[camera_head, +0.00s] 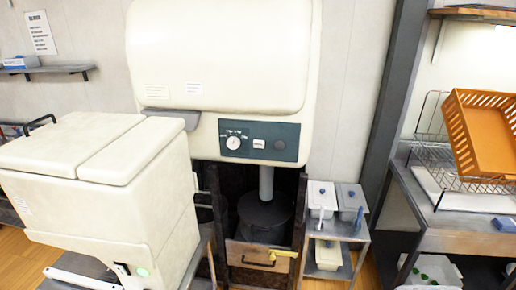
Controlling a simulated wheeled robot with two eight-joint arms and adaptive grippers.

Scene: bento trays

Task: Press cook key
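A large cream machine (222,55) stands against the back wall in the middle of the head view. On its lower front is a dark blue-grey control panel (260,155). The panel has a white round dial (233,142) at the left, a small white rectangular key (259,143) in the middle and a dark round knob (280,144) at the right. The lettering is too small to read, so I cannot tell which control is the cook key. Nothing touches or covers the panel. Neither of my grippers shows in this view.
A cream lidded cabinet (105,190) stands front left, before the machine. Under the panel is a dark pot (264,215) in an open frame. To the right are a small cart (340,232) with lidded containers and a counter (450,215) with an orange basket (481,132).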

